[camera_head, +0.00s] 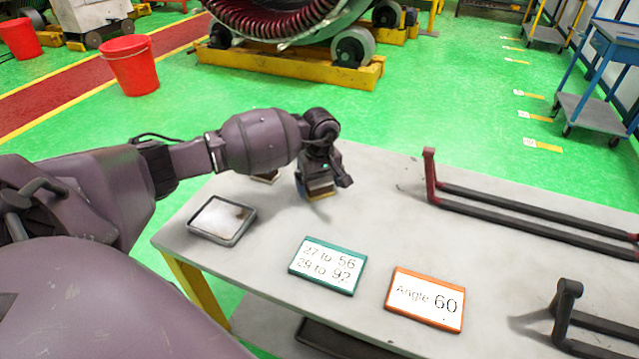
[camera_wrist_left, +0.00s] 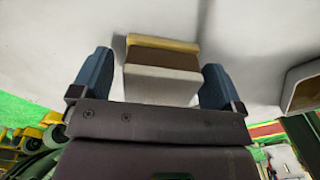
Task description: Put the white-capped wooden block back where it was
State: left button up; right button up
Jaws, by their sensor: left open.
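The white-capped wooden block (camera_head: 320,195) is at the table's far side in the head view, partly hidden by my left gripper (camera_head: 324,181). In the left wrist view the block (camera_wrist_left: 162,72) shows a white part nearer the camera and a tan-yellow wooden part beyond. My left gripper (camera_wrist_left: 155,85) is open, with one blue finger on each side of the block and visible gaps between. A second pale block (camera_head: 266,178) is left of it, partly behind my arm. A similar block (camera_wrist_left: 304,88) shows at the right edge of the wrist view. My right gripper is not in view.
A shallow metal tray (camera_head: 192,231) lies at the table's left. A teal-framed card (camera_head: 327,266) and an orange-framed card (camera_head: 425,299) lie in front. Dark bars with red ends (camera_head: 520,208) lie at the right. The table (camera_head: 385,200) is clear between gripper and bars.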

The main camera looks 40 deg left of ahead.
aim_at(319, 181)
pick_arm(q)
notch_tip(319, 181, up, 10)
jog(key=shift+r+p, duration=0.25)
jog(key=shift+p, duration=0.1)
jog(key=shift+r, duration=0.75)
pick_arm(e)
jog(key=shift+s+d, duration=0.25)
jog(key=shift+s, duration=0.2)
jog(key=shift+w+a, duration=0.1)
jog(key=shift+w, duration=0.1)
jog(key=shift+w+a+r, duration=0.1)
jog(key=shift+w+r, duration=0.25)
pick_arm(q)
jog(key=shift+s, duration=0.1)
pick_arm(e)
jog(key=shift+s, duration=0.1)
